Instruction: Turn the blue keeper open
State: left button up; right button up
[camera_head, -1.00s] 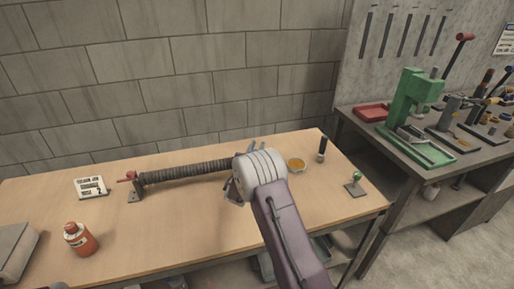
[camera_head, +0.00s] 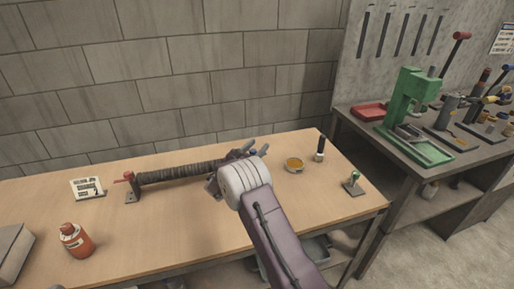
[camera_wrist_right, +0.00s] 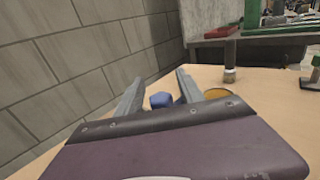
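The blue keeper (camera_wrist_right: 161,100) shows in the right wrist view as a small blue block between the two grey fingers of my right gripper (camera_wrist_right: 158,90). The fingers are spread, with a gap beside the block. In the head view my right gripper (camera_head: 257,149) is at the right end of a dark mesh tube (camera_head: 185,173), and I cannot make out the keeper clearly there. The tube lies along the table, its left end at a stand with a red part (camera_head: 129,178). My left gripper is not in view.
On the wooden table (camera_head: 165,225) are an orange bottle (camera_head: 76,241), a sign card (camera_head: 88,188), a yellow-filled dish (camera_head: 294,165), a black-handled tool (camera_head: 320,149) and a green-topped piece (camera_head: 353,183). A block wall stands behind. The front middle of the table is clear.

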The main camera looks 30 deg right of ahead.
aim_at(251, 152)
jog(key=shift+a, duration=0.1)
jog(key=v, duration=0.9)
